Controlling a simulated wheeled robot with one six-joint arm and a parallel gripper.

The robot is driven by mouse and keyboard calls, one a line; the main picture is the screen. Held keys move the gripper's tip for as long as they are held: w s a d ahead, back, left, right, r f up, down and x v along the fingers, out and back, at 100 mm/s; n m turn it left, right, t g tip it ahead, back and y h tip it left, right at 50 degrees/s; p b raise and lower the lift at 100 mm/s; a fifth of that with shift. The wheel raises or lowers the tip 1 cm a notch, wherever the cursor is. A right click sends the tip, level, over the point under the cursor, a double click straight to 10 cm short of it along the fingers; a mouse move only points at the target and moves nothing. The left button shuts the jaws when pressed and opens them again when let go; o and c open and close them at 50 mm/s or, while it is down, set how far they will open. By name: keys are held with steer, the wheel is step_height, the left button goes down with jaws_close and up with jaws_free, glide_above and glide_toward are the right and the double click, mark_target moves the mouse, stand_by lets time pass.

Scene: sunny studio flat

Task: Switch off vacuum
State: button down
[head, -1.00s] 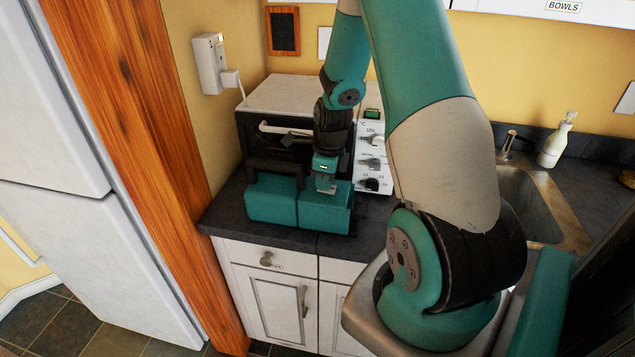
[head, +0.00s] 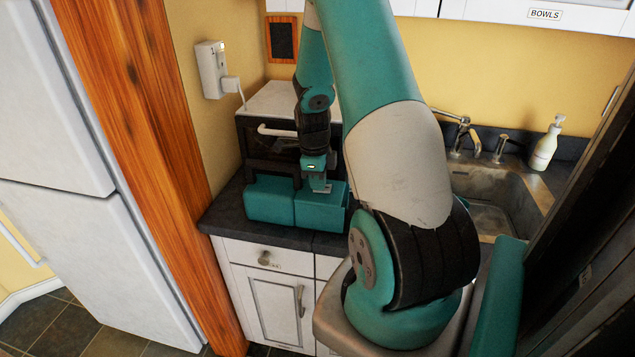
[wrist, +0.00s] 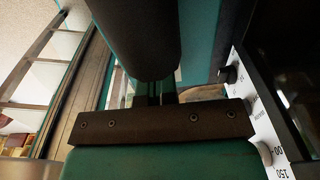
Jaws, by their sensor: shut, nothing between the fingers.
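A teal, boxy appliance with a black handle, apparently the vacuum (head: 270,202), sits on the dark counter in front of the oven. My gripper (head: 321,188) points down at the right part of its top. The fingertips look at or very near the surface; I cannot tell whether they touch. The gripper is shut with nothing held. In the wrist view the narrow dark fingers (wrist: 155,93) show beyond a brown bar, beside a large dark rounded shape that I cannot identify. I cannot make out a switch on the vacuum.
The countertop oven (head: 280,100) stands close behind; its dial panel (wrist: 262,130) shows in the wrist view. A wall plug (head: 211,70) is at the left. The sink (head: 500,195) and soap bottle (head: 546,147) are at the right. A wooden post (head: 140,150) and fridge bound the left.

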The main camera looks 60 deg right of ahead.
steer(key=shift+s+a+f, duration=0.15)
steer(key=shift+s+f, duration=0.25)
steer(key=shift+f, duration=0.1)
steer(key=shift+s+d+r, duration=0.1)
steer(key=shift+s+d, duration=0.15)
steer(key=shift+s, duration=0.25)
steer(key=shift+r+p, duration=0.2)
steer(key=shift+p, duration=0.1)
steer(key=r+p, duration=0.2)
steer(key=r, duration=0.1)
steer(key=r+p, duration=0.1)
steer(key=shift+w+d+r+p, duration=0.1)
steer(key=shift+w+r+p, duration=0.2)
steer(key=shift+r, duration=0.05)
step_height(320, 180, up, 10)
steer(key=w+b, duration=0.1)
steer(key=b, duration=0.2)
steer(key=shift+f, duration=0.15)
